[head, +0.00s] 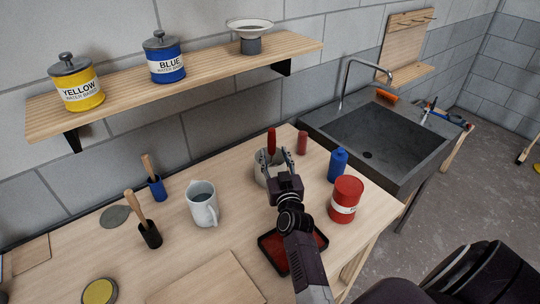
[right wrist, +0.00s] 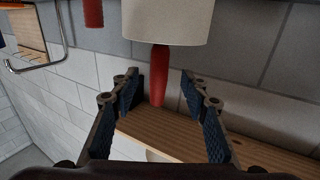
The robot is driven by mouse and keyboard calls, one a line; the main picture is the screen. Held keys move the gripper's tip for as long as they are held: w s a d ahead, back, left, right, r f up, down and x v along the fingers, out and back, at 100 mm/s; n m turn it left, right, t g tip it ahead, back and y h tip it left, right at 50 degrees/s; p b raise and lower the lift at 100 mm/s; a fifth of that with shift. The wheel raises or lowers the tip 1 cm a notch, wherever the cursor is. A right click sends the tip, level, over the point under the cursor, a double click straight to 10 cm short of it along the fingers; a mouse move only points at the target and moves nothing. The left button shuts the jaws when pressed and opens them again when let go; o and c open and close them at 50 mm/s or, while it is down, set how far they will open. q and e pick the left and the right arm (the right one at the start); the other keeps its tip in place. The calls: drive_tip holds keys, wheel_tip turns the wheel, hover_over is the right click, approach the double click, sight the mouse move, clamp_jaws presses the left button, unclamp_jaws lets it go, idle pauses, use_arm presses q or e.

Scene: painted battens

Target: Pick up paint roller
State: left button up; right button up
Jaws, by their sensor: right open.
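The paint roller shows as an upright red handle (head: 271,142) rising from a pale cylinder (head: 260,170) on the worktop; the roller's lower part is hidden. In the right wrist view the red handle (right wrist: 159,75) lies between my fingers, farther off, with the pale cylinder (right wrist: 168,20) at the top of the picture. My right gripper (head: 280,158) is open in front of the handle. In the right wrist view its fingers (right wrist: 160,90) stand wide apart, with nothing between their pads that I can see touching. My left gripper is not in view.
A red can (head: 346,200), a blue bottle (head: 338,165) and a small red cylinder (head: 302,143) stand to the right. A jug (head: 203,204) and brush pots (head: 150,235) stand left. A red paint tray (head: 271,262) lies under my arm. A shelf (head: 210,65) overhangs behind.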

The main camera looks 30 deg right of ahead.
sight(273, 147)
drive_tip(key=shift+w+d+b, duration=0.2)
drive_tip(key=shift+w+b, duration=0.25)
drive_tip(key=shift+b+x, duration=0.95)
drive_tip(key=shift+x, duration=0.15)
drive_tip(key=shift+f+b+x, duration=0.15)
drive_tip(key=shift+b+x, duration=0.05)
drive_tip(key=shift+x, duration=0.4)
drive_tip(key=shift+f+b+x, duration=0.15)
drive_tip(key=shift+x, duration=0.45)
drive_tip(key=shift+w+d+r, duration=0.1)
drive_tip(key=shift+d+r, duration=0.05)
drive_tip(key=c, duration=0.8)
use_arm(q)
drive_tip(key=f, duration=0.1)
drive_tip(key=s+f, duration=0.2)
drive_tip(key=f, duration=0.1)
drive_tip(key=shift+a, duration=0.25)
use_arm(e)
drive_tip(key=shift+r, duration=0.1)
clamp_jaws()
